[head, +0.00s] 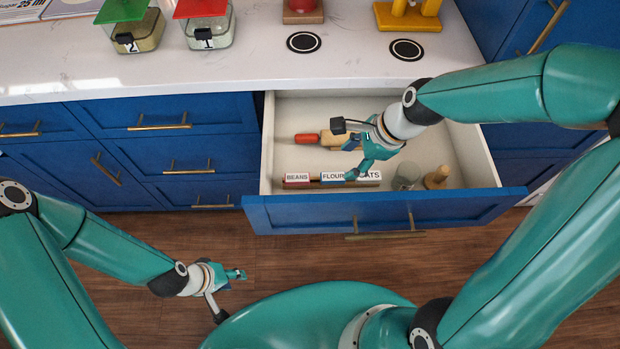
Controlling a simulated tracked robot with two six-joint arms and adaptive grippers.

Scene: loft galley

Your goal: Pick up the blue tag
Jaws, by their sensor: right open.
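A row of label tags stands near the front of the open drawer (449,215). The BEANS tag (297,178) is at the left with a reddish edge. The FLOUR tag (332,177) is in the middle with a bluish edge, and looks like the blue tag. The OATS tag (372,177) is at the right, partly covered by my gripper. My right gripper (355,172) is open and reaches into the drawer, its fingertips at or just above the tags between FLOUR and OATS. Contact cannot be told. My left gripper (240,275) hangs low above the floor, away from the drawer; its jaw state is unclear.
In the drawer lie a red-ended wooden item (307,138), a glass jar (405,176) and a small wooden piece (437,177). Jars with green (137,30) and red (207,24) lids stand on the white counter (260,60). The drawer's side walls and front bound the space.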

